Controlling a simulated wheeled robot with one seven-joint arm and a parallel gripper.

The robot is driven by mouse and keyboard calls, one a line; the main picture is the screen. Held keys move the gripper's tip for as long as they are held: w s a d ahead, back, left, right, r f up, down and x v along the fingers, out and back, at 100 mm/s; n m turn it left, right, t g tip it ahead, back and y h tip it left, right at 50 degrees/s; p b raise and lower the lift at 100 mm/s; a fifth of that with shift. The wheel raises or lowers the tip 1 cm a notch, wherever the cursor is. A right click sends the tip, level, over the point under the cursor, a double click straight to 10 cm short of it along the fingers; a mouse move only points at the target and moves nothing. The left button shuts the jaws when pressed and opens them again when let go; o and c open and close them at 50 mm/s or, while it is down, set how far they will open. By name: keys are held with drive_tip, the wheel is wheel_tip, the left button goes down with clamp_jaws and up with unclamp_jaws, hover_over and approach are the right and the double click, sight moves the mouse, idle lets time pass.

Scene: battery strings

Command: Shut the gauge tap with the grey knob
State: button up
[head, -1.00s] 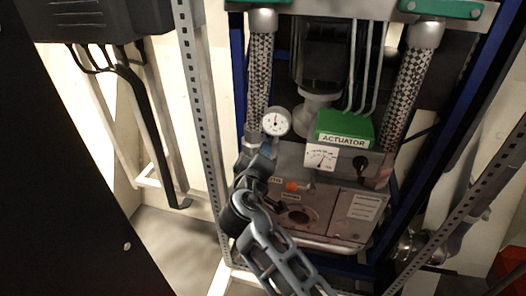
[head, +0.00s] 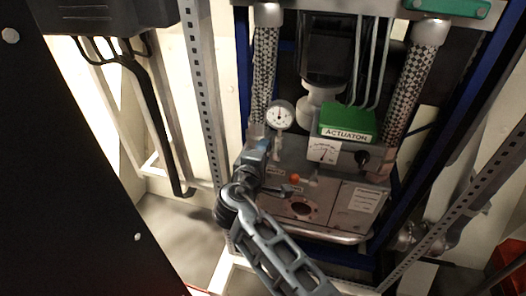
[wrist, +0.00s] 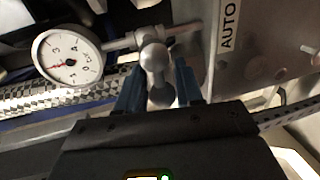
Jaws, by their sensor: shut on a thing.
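The round white pressure gauge (head: 280,114) stands above the left end of the grey metal housing. It also shows in the wrist view (wrist: 68,57), its red needle pointing to the lower left. A metal stem runs from it to the gauge tap, whose rounded grey knob (wrist: 155,62) sits between my fingers. My gripper (wrist: 158,92) is shut on the grey knob, with a blue finger on each side. In the head view my gripper (head: 258,156) is just below the gauge, and it hides the knob. The lower part of the knob merges with the gripper in the wrist view.
A green box labelled ACTUATOR (head: 347,122) stands right of the gauge, with a square meter (head: 323,151) and a black knob (head: 362,158) below. An orange knob (head: 295,178) is close to my wrist. A perforated upright (head: 203,90) stands to the left.

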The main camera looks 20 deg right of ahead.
drive_tip(key=shift+a, duration=0.1)
drive_tip(key=o, duration=0.9)
drive_tip(key=shift+o, duration=0.2)
drive_tip(key=v, duration=0.7)
drive_tip(key=shift+s+a+b, duration=0.25)
drive_tip(key=shift+b, duration=0.2)
drive_tip(key=shift+f, duration=0.1)
